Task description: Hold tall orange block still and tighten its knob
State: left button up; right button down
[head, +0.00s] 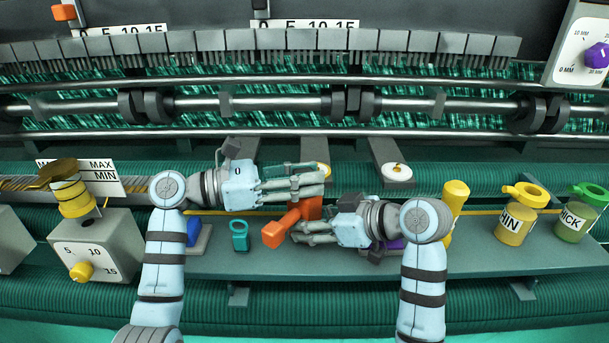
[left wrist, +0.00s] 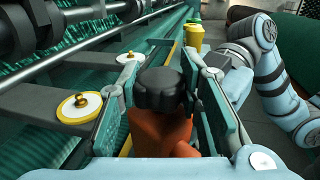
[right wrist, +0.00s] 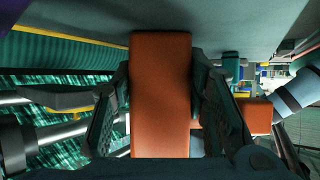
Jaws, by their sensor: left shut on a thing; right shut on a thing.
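The tall orange block (head: 310,208) stands on the green-grey rail near the middle of the head view, partly covered by both grippers. In the left wrist view its black knob (left wrist: 160,88) sits on top of the orange body (left wrist: 160,130). My left gripper (head: 322,178) has its fingers on both sides of the knob and is shut on it. The knob is hidden in the head view. My right gripper (head: 296,232) is shut on the orange block, whose long face (right wrist: 160,85) fills the space between its fingers in the right wrist view.
A teal ring-topped piece (head: 240,236) and a blue block (head: 194,232) stand left of the grippers. A yellow post (head: 453,204) and a yellow pot (head: 514,222) stand right. A grey bracket with a white disc (head: 396,174) lies behind, below metal bars.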

pick_arm(q)
jog(key=m+g, duration=0.3)
jog(key=g, duration=0.1)
jog(key=shift+w+g, duration=0.15)
jog(key=shift+g, duration=0.15)
jog(key=shift+m+g, duration=0.5)
jog(key=shift+g, duration=0.3)
jog(key=o, duration=1.2)
jog(key=shift+a, duration=0.1)
jog(key=a, duration=0.7)
jog(key=shift+w+a, duration=0.25)
jog(key=shift+w, duration=0.1)
